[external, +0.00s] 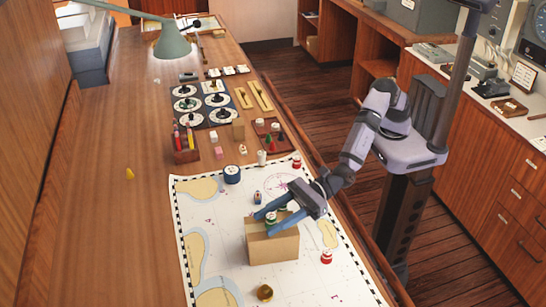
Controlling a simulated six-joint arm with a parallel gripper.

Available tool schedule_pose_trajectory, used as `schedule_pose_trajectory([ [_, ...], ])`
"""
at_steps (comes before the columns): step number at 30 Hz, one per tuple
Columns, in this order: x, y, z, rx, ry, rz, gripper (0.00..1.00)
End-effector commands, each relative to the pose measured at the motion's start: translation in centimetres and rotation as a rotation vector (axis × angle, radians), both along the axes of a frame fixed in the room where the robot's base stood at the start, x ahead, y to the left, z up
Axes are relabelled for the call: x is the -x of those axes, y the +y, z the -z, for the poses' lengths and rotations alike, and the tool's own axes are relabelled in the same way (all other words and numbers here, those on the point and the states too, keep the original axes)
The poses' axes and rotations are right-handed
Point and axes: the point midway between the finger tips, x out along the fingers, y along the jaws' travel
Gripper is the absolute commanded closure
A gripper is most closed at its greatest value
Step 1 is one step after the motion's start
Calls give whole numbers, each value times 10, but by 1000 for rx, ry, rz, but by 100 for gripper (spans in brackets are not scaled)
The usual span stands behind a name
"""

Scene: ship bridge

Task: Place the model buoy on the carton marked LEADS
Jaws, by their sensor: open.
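A plain tan carton (272,246) stands on the chart; no marking on it is readable from here. My gripper (271,222) is over the carton's top, its blue fingers apart and pointing left. A small green-and-white piece (270,217), probably a model buoy, shows between the fingers at the carton's top. The fingers partly hide it, and I cannot tell whether it touches them. Red-and-white buoy-like pieces stand on the chart right of the carton (326,257) and at the chart's far right corner (296,162).
The chart (212,215) covers the near table. A pencil box (186,146), dials and a lamp (172,41) are farther back. The left tabletop is mostly clear.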

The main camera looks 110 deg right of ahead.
Motion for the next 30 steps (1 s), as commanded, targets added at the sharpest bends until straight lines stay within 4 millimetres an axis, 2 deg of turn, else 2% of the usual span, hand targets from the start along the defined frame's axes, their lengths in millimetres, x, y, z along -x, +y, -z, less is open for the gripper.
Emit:
schedule_pose_trajectory([
  [3, 2, 0, -2, 1, 0, -1, 57],
  [8, 16, -3, -3, 1, 1, -2, 57],
  [21, 80, -21, -13, -2, -1, -2, 57],
  [30, 109, -29, -18, 1, 0, -2, 57],
])
